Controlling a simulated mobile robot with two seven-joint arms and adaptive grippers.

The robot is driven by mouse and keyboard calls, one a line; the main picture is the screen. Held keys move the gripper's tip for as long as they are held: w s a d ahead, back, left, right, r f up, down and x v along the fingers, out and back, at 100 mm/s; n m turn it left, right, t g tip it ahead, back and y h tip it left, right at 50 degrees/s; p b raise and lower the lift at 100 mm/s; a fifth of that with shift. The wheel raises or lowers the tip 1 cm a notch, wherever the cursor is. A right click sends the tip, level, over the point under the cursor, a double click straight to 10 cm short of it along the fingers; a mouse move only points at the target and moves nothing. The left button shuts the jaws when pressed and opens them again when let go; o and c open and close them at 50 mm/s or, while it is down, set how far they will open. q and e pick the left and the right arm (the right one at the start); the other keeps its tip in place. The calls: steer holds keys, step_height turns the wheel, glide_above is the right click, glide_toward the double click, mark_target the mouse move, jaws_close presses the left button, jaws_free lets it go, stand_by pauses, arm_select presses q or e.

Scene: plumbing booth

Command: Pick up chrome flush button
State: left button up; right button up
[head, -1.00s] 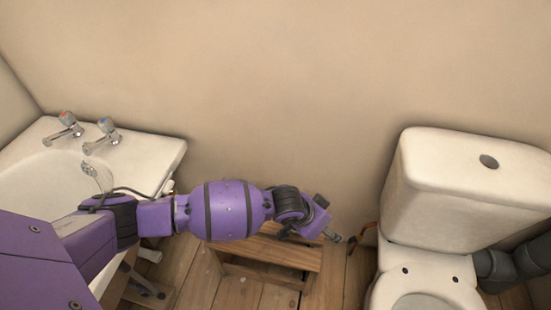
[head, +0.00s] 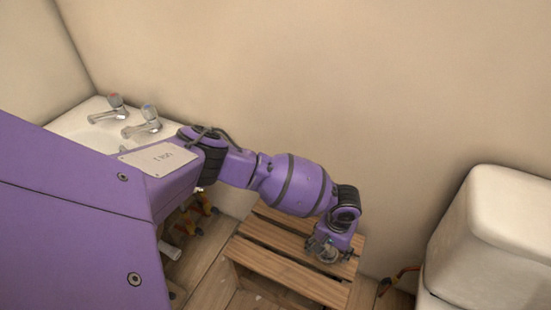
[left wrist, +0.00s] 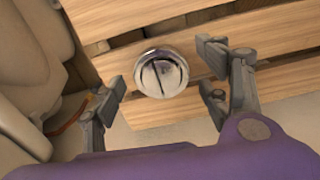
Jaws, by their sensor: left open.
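The chrome flush button (left wrist: 161,73) is a round, shiny disc with a split top, lying on the slatted wooden stool in the left wrist view. My left gripper (left wrist: 165,98) is open, with one finger on each side of the button in the picture and visible gaps to it. In the head view my left gripper (head: 328,252) hangs over the stool's right part. The button is not clearly made out there, as the gripper covers that area. My right gripper is in neither view.
The wooden stool (head: 275,264) stands on the plank floor by the wall. The white toilet cistern (head: 507,215) is to its right, with an orange-handled valve (head: 390,283) low between them. The washbasin (head: 88,128) with two taps is at the left.

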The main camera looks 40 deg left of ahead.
mark_target(329, 253)
arm_select(q)
steer(key=f, duration=0.2)
steer(key=f+b, duration=0.1)
steer(key=shift+w+d+f, duration=0.1)
steer(key=shift+w, duration=0.15)
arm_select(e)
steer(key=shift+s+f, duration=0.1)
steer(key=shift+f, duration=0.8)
arm_select(q)
steer(key=shift+c, duration=0.5)
steer(key=c, duration=1.3)
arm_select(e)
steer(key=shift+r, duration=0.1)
arm_select(q)
steer(key=shift+r+p, duration=0.45)
steer(key=shift+r, duration=0.35)
steer(key=s+d+r+p, duration=0.2)
steer(key=s+r+p, duration=0.2)
steer(key=s+r, duration=0.1)
steer(key=s+d+r+p, duration=0.2)
steer(key=s+r+p, duration=0.1)
steer(key=s+r, duration=0.3)
steer(key=shift+s+d+r+p, duration=0.25)
steer(key=shift+s+d+p, duration=0.15)
steer(key=shift+s, duration=0.75)
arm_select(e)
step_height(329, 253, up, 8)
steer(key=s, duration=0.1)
